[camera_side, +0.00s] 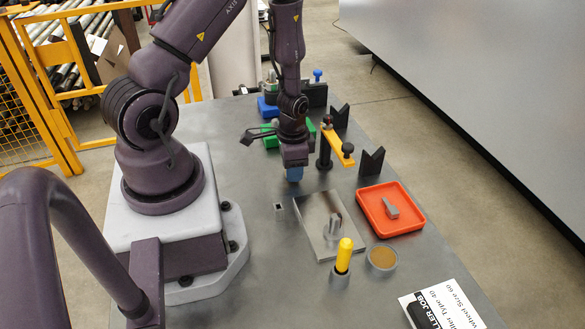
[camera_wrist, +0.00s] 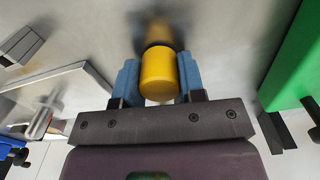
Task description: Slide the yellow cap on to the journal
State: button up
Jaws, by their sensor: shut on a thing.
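The yellow cap (camera_wrist: 159,76) is a short yellow cylinder between the blue fingers of my gripper (camera_wrist: 158,80) in the wrist view. The fingers are shut on its two sides. In the side view my gripper (camera_side: 294,174) points down over the grey table, and the cap is hidden by the fingers. I cannot tell whether the cap touches the table. A metal plate (camera_side: 312,212) with an upright metal cylinder (camera_side: 333,228), which looks like the journal, lies nearer the camera, apart from the gripper. The cylinder also shows at the left of the wrist view (camera_wrist: 40,122).
A red tray (camera_side: 417,218) holds a grey piece. A yellow-topped post (camera_side: 344,255) and a round dish (camera_side: 382,258) stand near the plate. A yellow-armed stand (camera_side: 337,143), dark V-blocks (camera_side: 371,162) and green blocks (camera_side: 270,136) are close by the gripper.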

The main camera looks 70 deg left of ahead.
jog(key=shift+r, duration=2.35)
